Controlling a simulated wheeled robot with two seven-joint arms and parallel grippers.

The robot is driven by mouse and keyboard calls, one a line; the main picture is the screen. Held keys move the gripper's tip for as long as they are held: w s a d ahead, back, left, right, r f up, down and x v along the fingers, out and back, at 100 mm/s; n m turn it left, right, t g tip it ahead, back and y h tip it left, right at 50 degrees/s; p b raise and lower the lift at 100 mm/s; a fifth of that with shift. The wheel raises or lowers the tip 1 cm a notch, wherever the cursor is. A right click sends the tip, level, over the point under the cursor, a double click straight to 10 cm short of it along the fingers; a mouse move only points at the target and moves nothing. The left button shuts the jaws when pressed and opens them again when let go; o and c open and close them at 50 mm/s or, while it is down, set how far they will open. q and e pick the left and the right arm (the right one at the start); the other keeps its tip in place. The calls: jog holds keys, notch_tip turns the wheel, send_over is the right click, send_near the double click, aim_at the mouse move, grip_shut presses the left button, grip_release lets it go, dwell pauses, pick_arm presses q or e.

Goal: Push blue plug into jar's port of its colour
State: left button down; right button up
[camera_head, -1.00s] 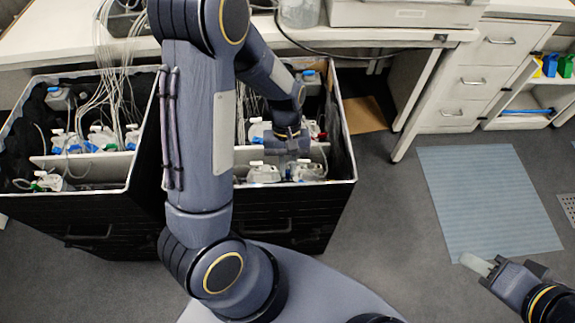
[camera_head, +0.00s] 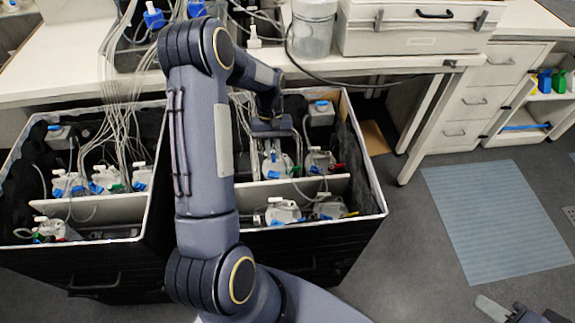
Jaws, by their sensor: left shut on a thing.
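My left gripper (camera_head: 272,134) points down inside the right black bin (camera_head: 300,240), just above and behind a white jar (camera_head: 276,164) with a blue label. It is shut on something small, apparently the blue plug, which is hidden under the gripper. More white jars stand in this bin: one at the back right (camera_head: 320,160), one at the front (camera_head: 283,212) and one at the front right (camera_head: 328,208). Their ports are too small to tell apart. My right gripper (camera_head: 490,308) is at the bottom right edge, partly cut off, over the floor.
The left black bin (camera_head: 90,262) holds several jars with bundled tubes. White dividers (camera_head: 290,190) split the bins. The bench above carries a clear container (camera_head: 312,28) and a grey case (camera_head: 410,28). A blue floor mat (camera_head: 497,215) lies at right.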

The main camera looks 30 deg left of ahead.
pick_arm(q)
jog(key=shift+w+a+f+b, duration=0.1)
jog(key=shift+a+f+b, duration=0.05)
jog(key=shift+f+b, duration=0.75)
jog(key=shift+a+f+b, duration=0.2)
jog(key=shift+f+b, duration=0.4)
jog(key=shift+f, duration=0.65)
jog(key=shift+w+a+f+b, duration=0.1)
jog(key=shift+a+f+b, duration=0.05)
jog(key=shift+f+b, duration=0.75)
jog(key=shift+f+b, duration=0.45)
jog(key=shift+f, duration=0.65)
jog(key=c, duration=1.4)
grip_release()
jog(key=shift+r, duration=0.1)
